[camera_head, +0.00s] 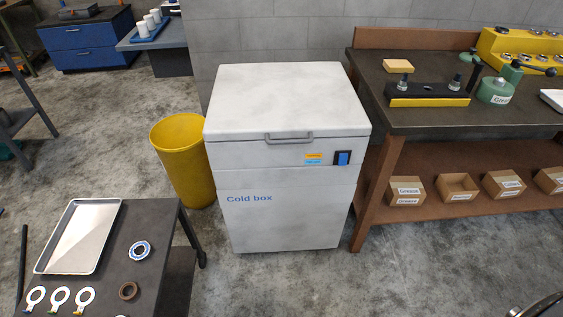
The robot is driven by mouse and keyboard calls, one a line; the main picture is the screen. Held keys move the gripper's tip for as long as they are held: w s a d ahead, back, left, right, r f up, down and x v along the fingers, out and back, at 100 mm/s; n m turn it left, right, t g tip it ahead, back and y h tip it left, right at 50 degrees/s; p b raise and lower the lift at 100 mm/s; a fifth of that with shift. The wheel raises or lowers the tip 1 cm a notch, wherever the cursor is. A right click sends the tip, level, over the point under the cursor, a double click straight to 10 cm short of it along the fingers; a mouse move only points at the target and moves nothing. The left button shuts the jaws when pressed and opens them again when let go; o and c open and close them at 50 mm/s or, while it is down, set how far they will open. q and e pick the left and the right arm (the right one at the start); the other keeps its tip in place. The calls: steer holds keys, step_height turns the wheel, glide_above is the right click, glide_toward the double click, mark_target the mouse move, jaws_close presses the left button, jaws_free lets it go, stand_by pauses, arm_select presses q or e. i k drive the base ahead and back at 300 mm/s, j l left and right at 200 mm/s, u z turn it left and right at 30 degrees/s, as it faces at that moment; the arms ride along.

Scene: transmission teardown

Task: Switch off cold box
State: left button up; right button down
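The cold box (281,205) is a white chest in the middle of the view, standing on the floor with "Cold box" in blue letters on its front. Its lid (285,98) is shut, with a grey handle (289,137) at the front edge. A blue rocker switch (343,158) in a dark frame sits at the upper right of the front. I cannot tell its position. An orange and a blue label (313,157) are left of it. Neither of my grippers can be made out, and nothing touches the box or switch.
A yellow bin (184,160) stands close at the box's left. A brown workbench (430,122) with tools and small cartons below is close at its right. A dark table (150,222) with a metal tray (78,236) and rings is at front left. Floor before the box is clear.

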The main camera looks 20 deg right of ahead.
mark_target(343, 157)
steer(key=z, duration=0.4)
steer(key=i+l+z, duration=0.1)
steer(key=z, duration=0.3)
steer(key=i+z, duration=0.15)
steer(key=z, duration=0.65)
steer(key=i+j, duration=0.05)
